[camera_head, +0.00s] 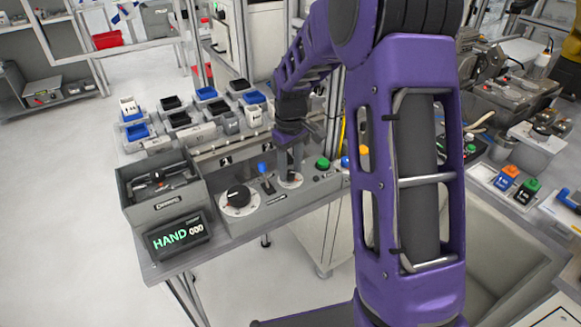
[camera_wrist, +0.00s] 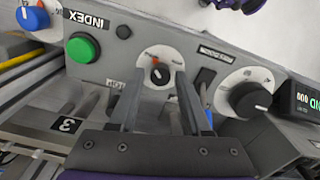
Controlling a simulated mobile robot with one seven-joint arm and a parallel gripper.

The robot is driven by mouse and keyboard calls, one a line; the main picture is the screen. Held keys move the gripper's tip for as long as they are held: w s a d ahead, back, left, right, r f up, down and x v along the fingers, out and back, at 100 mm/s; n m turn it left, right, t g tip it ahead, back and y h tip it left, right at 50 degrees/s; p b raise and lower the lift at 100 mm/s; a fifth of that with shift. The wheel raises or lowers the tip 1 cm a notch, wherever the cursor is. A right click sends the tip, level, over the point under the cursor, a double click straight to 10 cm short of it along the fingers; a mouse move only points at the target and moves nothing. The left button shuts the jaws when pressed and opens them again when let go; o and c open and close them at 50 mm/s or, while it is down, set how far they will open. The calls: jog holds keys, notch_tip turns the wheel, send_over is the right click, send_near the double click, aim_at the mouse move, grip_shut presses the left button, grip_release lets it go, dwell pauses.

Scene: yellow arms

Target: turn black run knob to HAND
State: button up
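The small black knob (camera_wrist: 159,74) sits on a round white dial (camera_wrist: 160,54) with red-orange marks, on the grey control panel. In the head view its white dial (camera_head: 290,181) shows beneath my gripper (camera_head: 291,165). In the wrist view my gripper (camera_wrist: 156,76) is open, with one finger on each side of this knob; gaps show, and contact cannot be told. A larger black knob (camera_head: 238,196) on a white dial stands nearer the display; it also shows in the wrist view (camera_wrist: 250,99). The display (camera_head: 178,235) reads HAND 000 in the head view. The small dial's lettering is too small to read.
A blue-tipped lever (camera_head: 262,168) stands between the two knobs. A green button (camera_head: 322,163) is on the other side of my gripper. A grey bin (camera_head: 160,208) with dark parts and several small trays stand nearby. My purple arm hides much of the right.

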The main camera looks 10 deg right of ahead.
aim_at(290, 172)
jog(key=shift+o, duration=0.8)
notch_tip(290, 172, up, 17)
jog(key=p, duration=0.1)
jog(key=shift+r, duration=0.2)
jog(key=shift+a, duration=0.1)
